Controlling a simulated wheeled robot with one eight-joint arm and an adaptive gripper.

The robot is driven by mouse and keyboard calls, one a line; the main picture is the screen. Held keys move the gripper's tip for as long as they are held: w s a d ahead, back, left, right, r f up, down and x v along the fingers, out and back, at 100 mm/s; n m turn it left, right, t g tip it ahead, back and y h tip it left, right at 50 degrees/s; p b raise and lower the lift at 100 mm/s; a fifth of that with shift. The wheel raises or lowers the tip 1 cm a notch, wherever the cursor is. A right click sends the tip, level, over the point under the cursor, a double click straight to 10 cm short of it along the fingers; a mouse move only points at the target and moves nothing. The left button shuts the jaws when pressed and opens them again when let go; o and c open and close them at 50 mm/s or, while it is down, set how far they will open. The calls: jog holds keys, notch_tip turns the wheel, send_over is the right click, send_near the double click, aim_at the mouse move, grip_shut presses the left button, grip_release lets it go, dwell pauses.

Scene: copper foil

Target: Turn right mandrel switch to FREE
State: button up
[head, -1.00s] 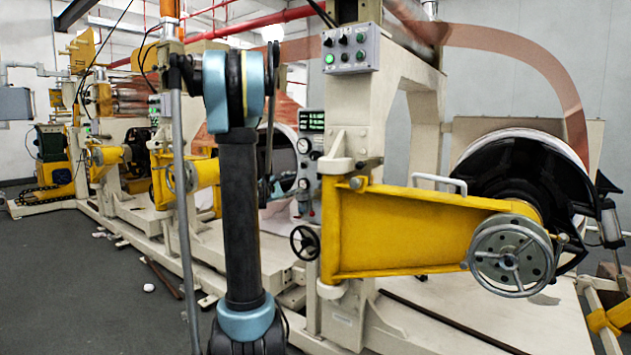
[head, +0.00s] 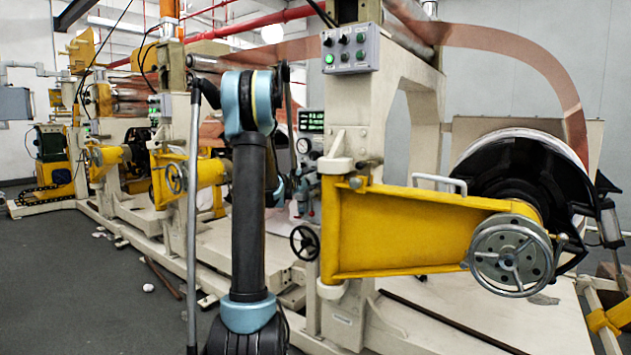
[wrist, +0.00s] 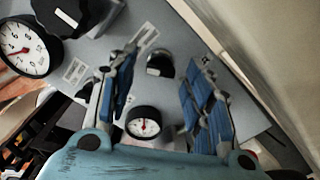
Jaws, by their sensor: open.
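In the wrist view a grey panel (wrist: 110,55) with several white labels fills the middle. A black knob (wrist: 160,66) with a pale mark sits on it, between and beyond the fingertips. A larger black knob (wrist: 82,18) is at the upper left. Which one is the right mandrel switch I cannot tell; the lettering is too blurred to read. My gripper (wrist: 163,69) is open, with blue-padded fingers to either side of the nearer knob; nothing is held, and contact cannot be made out. In the head view my arm hides most of the gripper and panel.
Two round gauges, one at the left (wrist: 25,48) and one low between the fingers (wrist: 143,123), are on or near the panel. A pale machine post (wrist: 255,50) stands close on the right. In the head view, a yellow bracket (head: 425,230) with a handwheel (head: 510,260) juts forward.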

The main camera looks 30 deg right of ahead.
jog(key=shift+x, duration=0.95)
